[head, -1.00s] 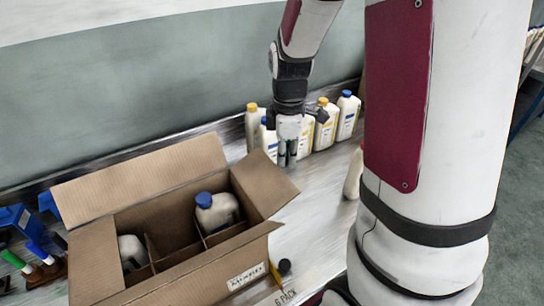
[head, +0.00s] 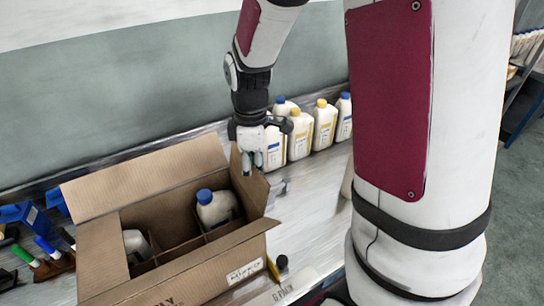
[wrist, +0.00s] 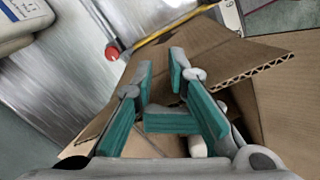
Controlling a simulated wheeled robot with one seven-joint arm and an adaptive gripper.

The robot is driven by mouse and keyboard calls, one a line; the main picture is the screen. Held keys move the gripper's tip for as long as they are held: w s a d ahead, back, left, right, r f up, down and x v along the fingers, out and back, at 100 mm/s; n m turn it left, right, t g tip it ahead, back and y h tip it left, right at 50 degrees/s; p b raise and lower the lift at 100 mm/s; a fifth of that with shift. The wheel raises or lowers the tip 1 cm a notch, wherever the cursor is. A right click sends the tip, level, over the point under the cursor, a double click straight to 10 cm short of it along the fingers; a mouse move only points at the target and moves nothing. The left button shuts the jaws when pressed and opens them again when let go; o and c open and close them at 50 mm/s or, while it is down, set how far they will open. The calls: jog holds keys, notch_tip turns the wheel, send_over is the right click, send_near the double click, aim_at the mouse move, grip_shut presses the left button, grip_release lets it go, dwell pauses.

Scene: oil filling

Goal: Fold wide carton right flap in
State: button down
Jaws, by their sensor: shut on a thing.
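The wide carton (head: 200,275) is open at the left, its back flap (head: 145,178) leaning outward. The right flap (head: 252,188) stands up steeply at the right side. My gripper (head: 253,165) is at the top of that flap, fingers pointing down. In the wrist view my gripper (wrist: 162,78) has teal-padded fingers around brown cardboard, with a corrugated edge (wrist: 240,75) close to the right finger. It is shut on the right flap, though the contact itself is partly hidden. A blue-capped bottle (head: 215,208) and another bottle (head: 135,245) are inside the carton.
Several white bottles (head: 325,125) stand behind and right of my gripper along the wall. Blue holders and marker-like items (head: 45,250) lie left of the carton. A yellow-and-black tool (head: 273,268) is by its right front. The metal bench (head: 310,215) is bare right of the carton.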

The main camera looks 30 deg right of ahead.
jog(key=a+f, duration=0.1)
jog(key=a, duration=0.8)
jog(key=shift+w+a+p, duration=0.2)
jog(key=shift+a+p, duration=0.15)
jog(key=shift+p, duration=0.1)
jog(key=shift+f, duration=0.1)
notch_tip(320, 180, down, 3)
jog(key=shift+d+r+b, duration=0.1)
jog(key=shift+r+b, duration=0.05)
jog(key=shift+b, duration=0.2)
jog(key=shift+r, duration=0.1)
notch_tip(320, 180, up, 11)
jog(key=p, duration=0.4)
